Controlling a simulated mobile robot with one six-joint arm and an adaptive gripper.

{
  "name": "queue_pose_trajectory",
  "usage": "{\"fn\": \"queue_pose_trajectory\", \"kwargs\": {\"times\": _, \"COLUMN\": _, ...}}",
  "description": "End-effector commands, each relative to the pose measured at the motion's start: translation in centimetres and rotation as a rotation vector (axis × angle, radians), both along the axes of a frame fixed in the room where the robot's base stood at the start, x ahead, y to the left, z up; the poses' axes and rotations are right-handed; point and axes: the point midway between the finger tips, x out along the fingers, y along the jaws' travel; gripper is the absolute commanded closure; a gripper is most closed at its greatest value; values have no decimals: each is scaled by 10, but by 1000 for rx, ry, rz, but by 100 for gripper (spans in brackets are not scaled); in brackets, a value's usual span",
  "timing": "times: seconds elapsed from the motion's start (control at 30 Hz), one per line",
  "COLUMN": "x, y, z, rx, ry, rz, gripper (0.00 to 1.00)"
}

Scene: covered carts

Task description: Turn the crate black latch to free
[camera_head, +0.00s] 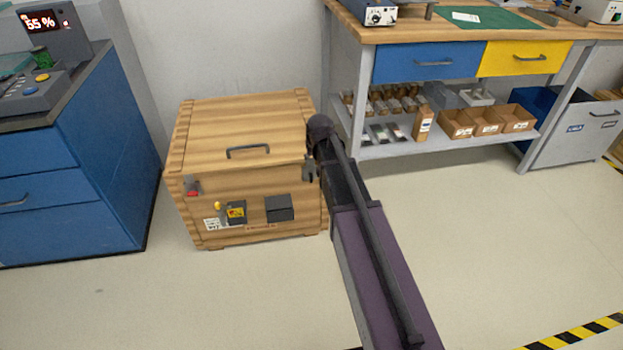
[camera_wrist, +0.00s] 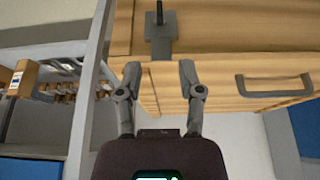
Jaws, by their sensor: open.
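The wooden crate (camera_head: 250,165) stands on the floor with its lid down. In the wrist view, the black latch (camera_wrist: 160,38) is a dark grey plate with a thin black upright piece, on the crate's wood at the top middle. My gripper (camera_wrist: 160,72) is open and empty. Its two fingertips are just below the latch in that picture, one to each side, with no clear contact.
The lid has a dark handle (camera_head: 248,151). A blue cabinet (camera_head: 75,150) stands left of the crate. A workbench (camera_head: 470,75) with small boxes on its shelf stands close on the right. The floor in front is clear.

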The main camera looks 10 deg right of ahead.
Motion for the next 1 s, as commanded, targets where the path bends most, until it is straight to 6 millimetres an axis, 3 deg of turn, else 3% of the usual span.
{"fn": "queue_pose_trajectory", "kwargs": {"times": 0.47, "x": 2, "y": -1, "z": -5, "rx": 0, "ry": 1, "rz": -1, "gripper": 51}}
{"fn": "queue_pose_trajectory", "kwargs": {"times": 1.0, "x": 17, "y": -1, "z": -42, "rx": -1, "ry": 1, "rz": -1, "gripper": 51}}
